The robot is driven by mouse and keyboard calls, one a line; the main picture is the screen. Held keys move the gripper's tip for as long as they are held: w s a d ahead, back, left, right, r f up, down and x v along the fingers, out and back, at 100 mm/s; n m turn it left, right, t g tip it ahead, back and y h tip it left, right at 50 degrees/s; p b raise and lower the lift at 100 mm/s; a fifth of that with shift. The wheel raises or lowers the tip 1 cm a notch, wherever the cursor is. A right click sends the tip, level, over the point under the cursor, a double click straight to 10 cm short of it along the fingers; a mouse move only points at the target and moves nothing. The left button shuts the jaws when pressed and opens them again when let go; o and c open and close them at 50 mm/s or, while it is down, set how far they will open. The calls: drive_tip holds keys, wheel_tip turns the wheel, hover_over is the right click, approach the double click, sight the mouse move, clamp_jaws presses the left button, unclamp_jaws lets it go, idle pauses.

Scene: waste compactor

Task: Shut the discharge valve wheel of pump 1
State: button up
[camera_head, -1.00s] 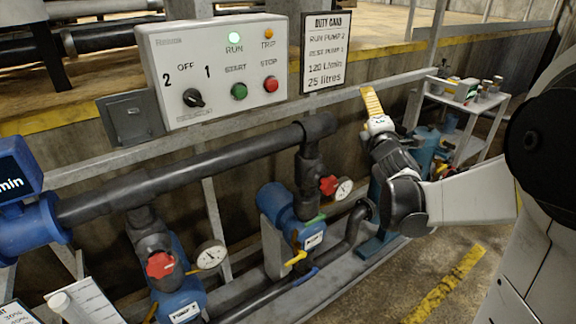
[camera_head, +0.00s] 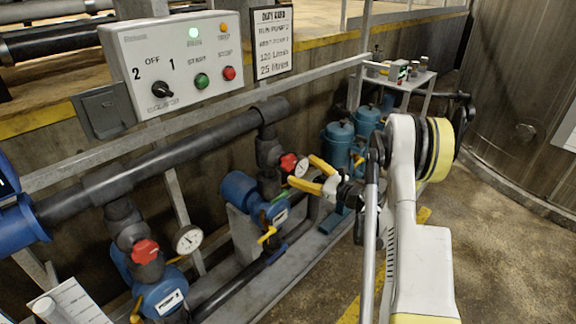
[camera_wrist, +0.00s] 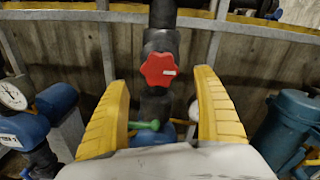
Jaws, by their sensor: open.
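The red valve wheel of the right-hand pump (camera_head: 288,163) sits on a dark riser pipe under the long black pipe. It also shows in the wrist view (camera_wrist: 158,69), face on, with a white mark on its right side. My gripper (camera_head: 308,173) is open, its yellow fingers pointing at this wheel. In the wrist view the gripper (camera_wrist: 162,82) has one finger on each side of the wheel, apart from it and nearer the camera. The label of this pump (camera_head: 238,190) is too small to read.
The left pump, labelled pump 2 (camera_head: 162,296), has its own red wheel (camera_head: 145,251) and a gauge (camera_head: 188,239). A green lever (camera_wrist: 146,125) lies below the near wheel. Teal tanks (camera_head: 338,145) stand to the right. A control panel (camera_head: 180,65) and railing are above.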

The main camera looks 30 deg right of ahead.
sight(292, 164)
drive_tip(key=b+x, duration=0.1)
drive_tip(key=x, duration=0.5)
drive_tip(key=shift+w+a, duration=0.1)
drive_tip(key=shift+w, duration=0.2)
drive_tip(key=c, duration=1.2)
